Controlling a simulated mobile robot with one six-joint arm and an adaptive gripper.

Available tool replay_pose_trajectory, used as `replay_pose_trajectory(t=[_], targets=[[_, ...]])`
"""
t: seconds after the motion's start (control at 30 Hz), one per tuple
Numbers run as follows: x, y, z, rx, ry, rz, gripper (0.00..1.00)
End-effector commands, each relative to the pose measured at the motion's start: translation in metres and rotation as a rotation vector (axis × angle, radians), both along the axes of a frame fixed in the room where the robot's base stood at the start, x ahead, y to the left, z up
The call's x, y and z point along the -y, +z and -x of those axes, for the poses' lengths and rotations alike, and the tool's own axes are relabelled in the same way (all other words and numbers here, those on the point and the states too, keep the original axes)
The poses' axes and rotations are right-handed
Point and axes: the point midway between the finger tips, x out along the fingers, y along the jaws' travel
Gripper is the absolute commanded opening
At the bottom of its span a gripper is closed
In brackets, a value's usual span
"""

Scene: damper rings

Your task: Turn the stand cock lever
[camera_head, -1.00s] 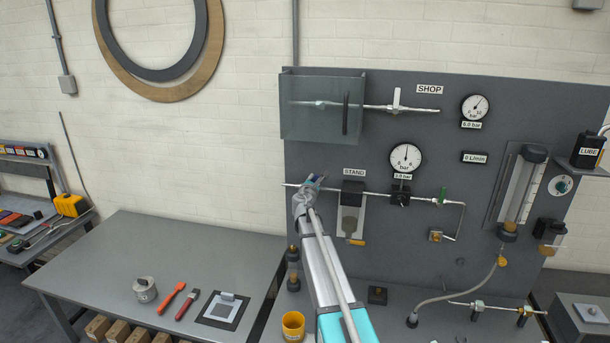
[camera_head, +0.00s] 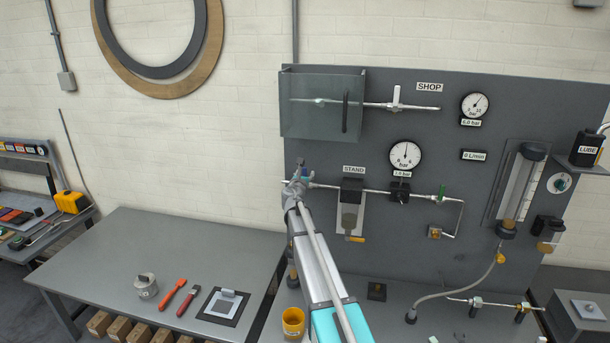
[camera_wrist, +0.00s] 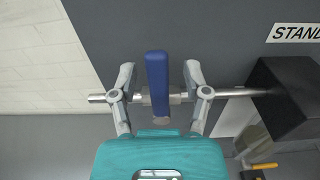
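The stand cock lever (camera_wrist: 157,80) is a blue bar on a thin metal pipe (camera_wrist: 235,92), left of the STAND label (camera_wrist: 295,33). In the wrist view it stands upright, across the pipe. My gripper (camera_wrist: 159,76) has one finger on each side of the lever, with a visible gap on both sides, so it is open around it. In the head view my gripper (camera_head: 297,175) is at the left end of the stand pipe, and a small piece of the blue lever (camera_head: 304,171) shows beside it. My gripper hides the rest.
A black block (camera_head: 351,189) sits on the pipe to the right. A gauge (camera_head: 405,156) and a green lever (camera_head: 441,192) are further right. The glass-like guard (camera_head: 322,106) is above. A yellow cup (camera_head: 293,322) stands below, near my arm.

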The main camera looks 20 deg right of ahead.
Motion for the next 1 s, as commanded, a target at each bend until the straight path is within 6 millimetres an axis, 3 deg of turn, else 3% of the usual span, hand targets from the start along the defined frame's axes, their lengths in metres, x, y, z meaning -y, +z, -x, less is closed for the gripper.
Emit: replay_pose_trajectory(t=[1.0], targets=[[-0.011, 0.0, 0.015, 0.001, 0.001, -0.001, 0.62]])
